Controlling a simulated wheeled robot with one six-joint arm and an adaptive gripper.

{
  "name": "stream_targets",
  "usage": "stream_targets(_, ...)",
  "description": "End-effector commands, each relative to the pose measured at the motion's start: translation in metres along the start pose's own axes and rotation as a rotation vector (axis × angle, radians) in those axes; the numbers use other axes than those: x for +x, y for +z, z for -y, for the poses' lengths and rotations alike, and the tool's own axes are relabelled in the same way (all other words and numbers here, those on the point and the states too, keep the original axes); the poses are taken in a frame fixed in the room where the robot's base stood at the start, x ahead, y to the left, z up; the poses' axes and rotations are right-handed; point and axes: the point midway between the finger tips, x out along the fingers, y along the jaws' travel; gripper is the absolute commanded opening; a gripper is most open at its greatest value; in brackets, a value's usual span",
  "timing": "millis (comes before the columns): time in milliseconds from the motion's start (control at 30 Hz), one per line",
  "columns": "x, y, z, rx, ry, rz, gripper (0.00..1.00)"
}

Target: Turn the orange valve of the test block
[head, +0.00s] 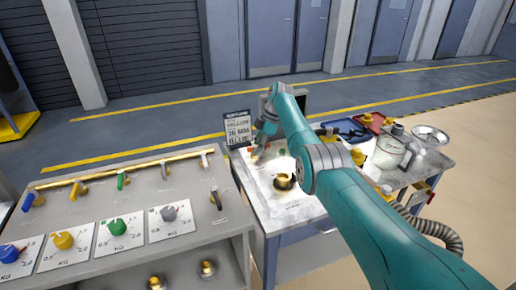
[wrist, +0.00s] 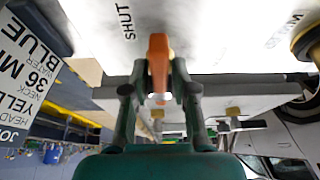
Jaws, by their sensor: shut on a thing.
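The orange valve (wrist: 158,48) shows in the wrist view as a narrow handle at the upper middle, on the white panel of the test block (wrist: 220,40). The word SHUT is printed left of the handle. My gripper (wrist: 159,82) has one dark finger on each side of the orange handle and is shut on it. In the head view my gripper (head: 263,138) is at the far left part of the white-topped test block (head: 262,183). The valve is mostly hidden there by the gripper and arm.
A sign (head: 238,129) stands behind the block. A brass neck (head: 283,182) rises from the block's top. Blue and red trays (head: 346,128), a clear jug (head: 390,152) and a metal bowl (head: 430,135) are at right. A grey bench (head: 130,195) with coloured valves and dials is at left.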

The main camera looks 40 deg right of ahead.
Motion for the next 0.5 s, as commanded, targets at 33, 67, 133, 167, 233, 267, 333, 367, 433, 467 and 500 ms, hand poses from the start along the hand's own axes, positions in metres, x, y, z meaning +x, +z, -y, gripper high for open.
stream_targets(33,0.0006,0.0003,0.0004,0.0,-0.001,0.0,0.0)
stream_targets(67,0.0007,0.0003,0.0004,0.0,-0.001,0.0,0.0)
stream_targets(133,0.0006,0.0003,0.0004,0.001,-0.001,0.0,0.29)
stream_targets(167,0.0007,0.0003,0.0004,0.001,-0.001,0.0,0.37)
stream_targets(233,0.0006,0.0003,0.0003,0.001,-0.001,0.0,0.52)
stream_targets(267,0.0006,0.0002,0.0003,0.001,-0.001,0.0,0.52)
stream_targets(333,0.0005,0.0002,0.0002,0.001,-0.001,0.0,0.52)
stream_targets(367,0.0004,0.0002,0.0002,0.001,-0.001,0.0,0.52)
stream_targets(433,0.0003,0.0002,0.0002,0.001,0.0,0.0,0.52)
stream_targets(467,0.0003,0.0001,0.0001,0.001,0.0,0.0,0.52)
stream_targets(500,0.0,0.0001,0.0001,0.001,0.0,0.0,0.52)
